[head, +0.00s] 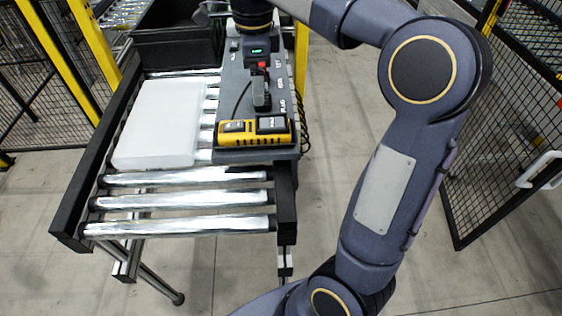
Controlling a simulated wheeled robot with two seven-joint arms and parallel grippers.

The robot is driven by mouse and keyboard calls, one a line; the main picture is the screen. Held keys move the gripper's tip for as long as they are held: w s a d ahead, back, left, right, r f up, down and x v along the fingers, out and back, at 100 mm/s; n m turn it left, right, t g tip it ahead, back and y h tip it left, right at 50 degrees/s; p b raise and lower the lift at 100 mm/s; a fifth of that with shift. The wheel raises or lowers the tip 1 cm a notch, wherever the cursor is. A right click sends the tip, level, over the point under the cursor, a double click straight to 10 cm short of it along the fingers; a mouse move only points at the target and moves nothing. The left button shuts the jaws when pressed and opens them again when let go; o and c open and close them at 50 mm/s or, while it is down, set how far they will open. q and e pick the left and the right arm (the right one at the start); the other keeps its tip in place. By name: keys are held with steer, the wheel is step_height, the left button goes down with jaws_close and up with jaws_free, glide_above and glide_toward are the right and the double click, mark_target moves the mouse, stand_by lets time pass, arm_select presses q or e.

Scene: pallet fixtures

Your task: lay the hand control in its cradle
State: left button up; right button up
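My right arm reaches from the lower right over the grey panel (227,103). Its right gripper (262,75) points down there, below a wrist with a small green display. A red part and a dark upright shape (262,98) show at its fingers. I take the dark shape to be the hand control, but cannot separate it surely from the fingers or tell whether it is gripped. A thin black cable curves beside it. The cradle cannot be made out clearly. My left gripper is not in view.
A yellow unit (240,140) with two black blocks sits on the panel's near end. A white block (158,124) lies on the rollers to the left. A coiled black cord (304,132) hangs at the panel's right edge. A black bin (178,45) stands behind. Near rollers are bare.

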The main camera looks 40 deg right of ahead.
steer(key=s+a+f+n+t+y, duration=0.1)
steer(key=s+a+f+n+t, duration=0.1)
steer(key=s+f+n, duration=0.4)
steer(key=s+a+f+n+t+y, duration=0.2)
steer(key=s+a+f+n, duration=0.3)
steer(key=s+n, duration=1)
steer(key=shift+s+a+f+n+t+y, duration=0.15)
steer(key=shift+s+f+n+t+y, duration=0.2)
steer(key=shift+f+t, duration=0.5)
